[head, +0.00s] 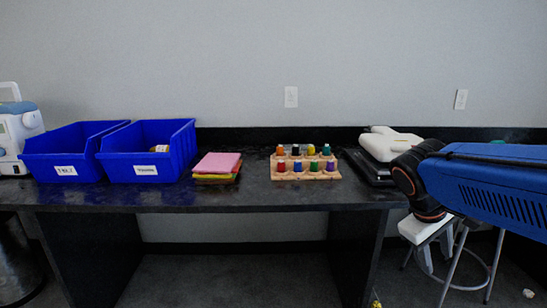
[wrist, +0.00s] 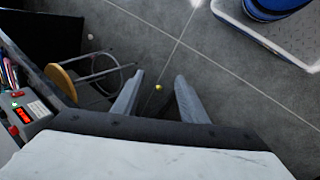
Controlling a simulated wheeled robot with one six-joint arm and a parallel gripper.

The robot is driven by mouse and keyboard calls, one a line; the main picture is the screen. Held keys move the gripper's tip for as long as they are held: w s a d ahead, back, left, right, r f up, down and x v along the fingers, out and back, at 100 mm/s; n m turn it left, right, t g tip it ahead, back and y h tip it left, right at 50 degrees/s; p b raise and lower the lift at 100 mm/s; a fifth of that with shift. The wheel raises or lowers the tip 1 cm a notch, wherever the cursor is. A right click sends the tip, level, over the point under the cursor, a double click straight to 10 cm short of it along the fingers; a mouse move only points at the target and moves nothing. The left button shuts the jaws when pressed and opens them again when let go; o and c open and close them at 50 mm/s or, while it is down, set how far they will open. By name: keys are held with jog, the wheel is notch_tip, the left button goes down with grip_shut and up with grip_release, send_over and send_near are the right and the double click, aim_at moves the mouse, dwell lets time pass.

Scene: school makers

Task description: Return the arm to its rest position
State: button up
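My arm (head: 490,180) reaches in from the right edge in the head view, with a blue link and a black joint with orange rings. A small yellow thing (wrist: 158,87) shows on that floor, well away from the fingers.
On the dark bench (head: 230,199) stand two blue bins (head: 62,158), (head: 140,170), stacked coloured sheets (head: 216,165) and a wooden rack of coloured spools (head: 305,170). A white device (head: 390,143) and a stool (head: 423,228) are near my arm. A wooden-seated stool shows in the wrist view (wrist: 60,86).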

jog(key=s+a+f+m+t+y, duration=0.3)
jog(key=s+a+f+y, duration=0.2)
jog(key=s+a, duration=0.3)
jog(key=shift+s+f+m, duration=0.4)
jog(key=shift+s+f, duration=0.3)
jog(key=shift+s, duration=0.55)
